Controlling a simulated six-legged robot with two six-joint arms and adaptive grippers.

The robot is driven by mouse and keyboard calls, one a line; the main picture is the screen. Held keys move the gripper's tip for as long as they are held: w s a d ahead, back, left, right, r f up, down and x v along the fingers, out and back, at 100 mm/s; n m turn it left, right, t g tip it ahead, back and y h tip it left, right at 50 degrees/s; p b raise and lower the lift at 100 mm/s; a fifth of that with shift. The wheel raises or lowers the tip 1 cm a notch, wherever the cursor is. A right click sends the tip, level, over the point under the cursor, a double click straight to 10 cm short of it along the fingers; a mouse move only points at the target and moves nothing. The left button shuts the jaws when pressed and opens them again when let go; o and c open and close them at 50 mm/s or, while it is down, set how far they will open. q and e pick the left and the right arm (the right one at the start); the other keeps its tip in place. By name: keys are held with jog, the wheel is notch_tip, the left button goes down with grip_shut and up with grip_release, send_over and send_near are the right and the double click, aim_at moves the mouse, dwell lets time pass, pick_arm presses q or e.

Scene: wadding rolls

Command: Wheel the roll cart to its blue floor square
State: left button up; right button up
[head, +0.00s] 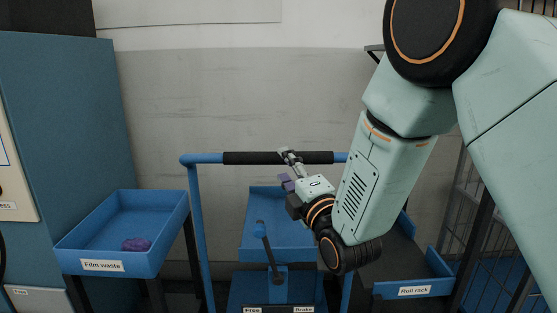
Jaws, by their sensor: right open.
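The roll cart shows by its blue handle frame (195,215) with a black grip (250,158) across the top. Low on the cart is a lever with a blue knob (259,229), between labels reading "Free" (252,310) and "Brake" (303,310). The lever leans left, to the "Free" side. My right gripper (288,166) is open at the black grip, right of its middle. Its fingers overlap the bar in the picture; I cannot tell whether they touch it. My left gripper is not in view. I cannot make out the blue floor square.
A blue "Film waste" tray (170,212) holding a purple wad (136,245) stands left, beside a blue cabinet (70,120). A "Roll rack" tray (440,268) and wire cage (480,225) are at right. A grey wall (240,95) is behind.

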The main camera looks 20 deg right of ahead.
aim_at(281, 162)
jog(key=x, duration=0.5)
jog(key=shift+b, duration=0.3)
grip_shut()
dwell(0.5)
